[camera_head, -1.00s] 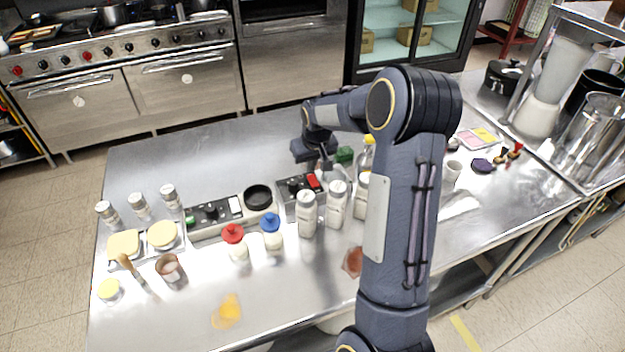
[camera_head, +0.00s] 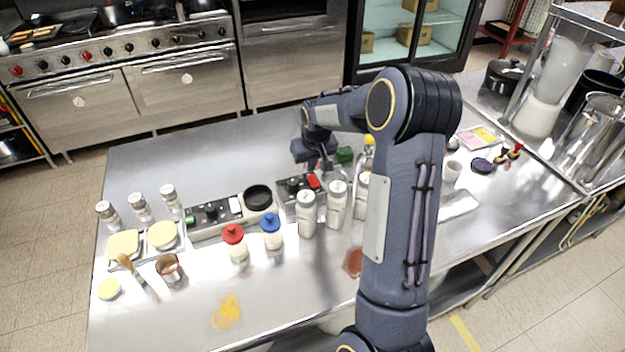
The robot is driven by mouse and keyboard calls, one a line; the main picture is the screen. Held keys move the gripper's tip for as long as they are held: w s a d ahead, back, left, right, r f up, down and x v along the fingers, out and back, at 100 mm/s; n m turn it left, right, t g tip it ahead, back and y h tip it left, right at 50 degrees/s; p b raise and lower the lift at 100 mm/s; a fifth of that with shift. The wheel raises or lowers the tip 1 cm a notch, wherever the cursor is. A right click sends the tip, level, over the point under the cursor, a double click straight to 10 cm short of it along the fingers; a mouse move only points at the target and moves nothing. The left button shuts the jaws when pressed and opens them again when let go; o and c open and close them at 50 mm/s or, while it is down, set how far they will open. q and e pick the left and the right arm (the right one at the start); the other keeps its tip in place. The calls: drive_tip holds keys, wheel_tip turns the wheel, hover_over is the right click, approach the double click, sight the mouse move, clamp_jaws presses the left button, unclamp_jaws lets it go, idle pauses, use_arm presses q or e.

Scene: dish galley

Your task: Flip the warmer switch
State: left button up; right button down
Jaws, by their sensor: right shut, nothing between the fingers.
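A dark control box with a black knob and a red switch (camera_head: 313,181) stands mid-table, behind the white-capped shakers. A second unit (camera_head: 208,214) to its left has a green light, a black knob, a pale switch and a round black plate. I cannot tell from the picture which is the warmer. My right gripper (camera_head: 324,172) is shut and empty, pointing down just behind and right of the red switch. Whether it touches the box is unclear; the fingers are small and partly blend with the background. My left gripper is out of view.
White-capped shakers (camera_head: 306,214) stand close in front of the red-switch box. Red-topped (camera_head: 236,243) and blue-topped (camera_head: 271,231) bottles stand to the left. A green item (camera_head: 344,155) lies behind the gripper. The table's back-left area is clear.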

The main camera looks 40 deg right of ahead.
sight(311, 176)
drive_tip(key=shift+f+b, duration=0.75)
drive_tip(key=shift+f, duration=0.15)
idle(0.7)
drive_tip(key=shift+r, duration=0.15)
drive_tip(key=shift+r+p, duration=2.35)
drive_tip(key=shift+r, duration=1.05)
